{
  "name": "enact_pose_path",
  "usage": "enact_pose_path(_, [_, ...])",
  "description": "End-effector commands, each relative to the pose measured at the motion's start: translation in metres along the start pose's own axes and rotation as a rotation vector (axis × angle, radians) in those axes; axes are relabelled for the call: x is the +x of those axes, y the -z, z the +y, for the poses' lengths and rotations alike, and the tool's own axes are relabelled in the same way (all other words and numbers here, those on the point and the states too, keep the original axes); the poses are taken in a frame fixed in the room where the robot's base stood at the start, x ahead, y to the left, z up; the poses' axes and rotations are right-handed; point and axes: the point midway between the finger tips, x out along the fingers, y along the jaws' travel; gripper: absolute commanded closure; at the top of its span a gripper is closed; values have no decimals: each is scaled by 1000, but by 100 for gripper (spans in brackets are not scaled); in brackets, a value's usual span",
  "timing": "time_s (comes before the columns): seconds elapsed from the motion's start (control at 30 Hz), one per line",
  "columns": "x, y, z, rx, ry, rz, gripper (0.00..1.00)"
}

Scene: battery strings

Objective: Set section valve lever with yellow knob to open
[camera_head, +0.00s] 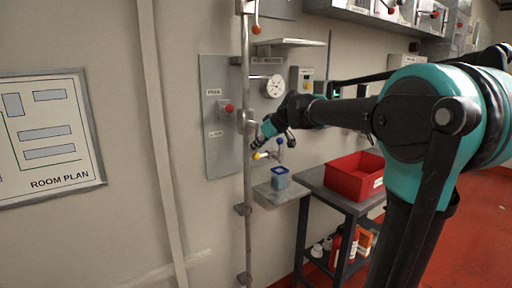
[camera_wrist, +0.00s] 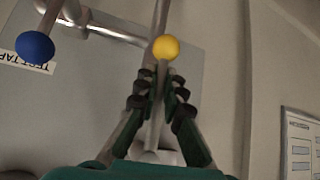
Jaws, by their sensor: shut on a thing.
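The yellow knob (camera_wrist: 165,47) tops a thin grey lever (camera_wrist: 160,85) in the wrist view. My gripper (camera_wrist: 158,95) has its two dark, ribbed fingers on either side of this lever, shut on it just below the knob. In the head view the yellow knob (camera_head: 257,156) shows small at the tip of my gripper (camera_head: 258,146), low beside the vertical pipe. The lever itself is mostly hidden there by my gripper. The valve body is not clear in either view.
A blue-knobbed tap (camera_wrist: 35,47) labelled TEST TAP is close by on the left. A red-knobbed lever (camera_head: 229,107) sits on the grey wall plate (camera_head: 218,155). A blue cup (camera_head: 280,178) stands on a small shelf below. A red bin (camera_head: 352,180) is on the cart.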

Motion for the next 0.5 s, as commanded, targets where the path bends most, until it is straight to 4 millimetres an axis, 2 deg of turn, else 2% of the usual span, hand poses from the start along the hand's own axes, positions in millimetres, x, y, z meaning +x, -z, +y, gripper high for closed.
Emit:
enact_pose_path(0.1, [0,-1,2,-1,-3,-1,100])
enact_pose_path(0.13, [0,-1,2,-1,-3,-1,88])
enact_pose_path(0.27, [0,0,1,0,-3,-1,72])
enact_pose_path(0.5, [0,0,1,1,-1,0,70])
